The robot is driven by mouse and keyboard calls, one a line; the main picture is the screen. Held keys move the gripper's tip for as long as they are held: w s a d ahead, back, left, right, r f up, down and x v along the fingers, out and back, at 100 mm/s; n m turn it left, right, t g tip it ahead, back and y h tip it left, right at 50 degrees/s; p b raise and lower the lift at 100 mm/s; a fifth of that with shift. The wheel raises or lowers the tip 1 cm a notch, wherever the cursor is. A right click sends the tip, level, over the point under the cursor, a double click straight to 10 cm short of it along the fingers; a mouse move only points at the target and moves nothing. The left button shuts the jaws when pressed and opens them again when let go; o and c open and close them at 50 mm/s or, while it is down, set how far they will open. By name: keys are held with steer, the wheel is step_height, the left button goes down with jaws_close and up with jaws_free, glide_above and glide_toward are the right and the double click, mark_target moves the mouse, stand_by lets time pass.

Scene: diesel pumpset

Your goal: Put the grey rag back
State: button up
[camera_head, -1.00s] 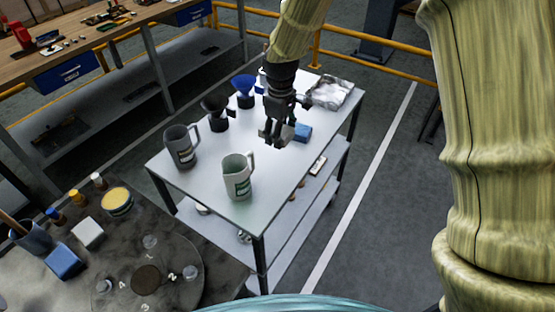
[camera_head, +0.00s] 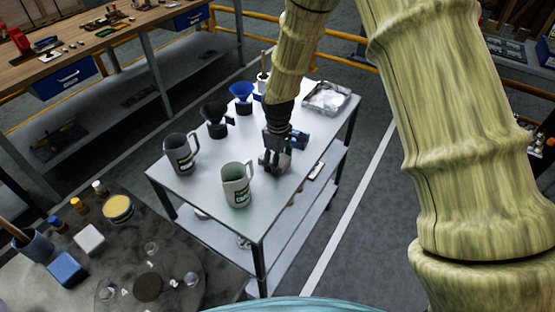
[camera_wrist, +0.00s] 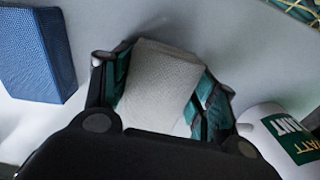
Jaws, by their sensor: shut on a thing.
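The grey rag (camera_wrist: 160,85) is a folded, block-like pale grey cloth. In the wrist view it sits between the two fingers of my gripper (camera_wrist: 163,92), which are shut on it from both sides. In the head view my gripper (camera_head: 271,168) points down over the white table (camera_head: 215,185), just right of the pale mug. The rag is mostly hidden by the fingers there. I cannot tell whether it touches the table top.
The table's front right is clear.

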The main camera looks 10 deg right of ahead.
steer(key=shift+f, duration=0.1)
steer(key=o, duration=1.2)
steer(key=shift+r+b, duration=1.5)
steer(key=shift+r, duration=4.65)
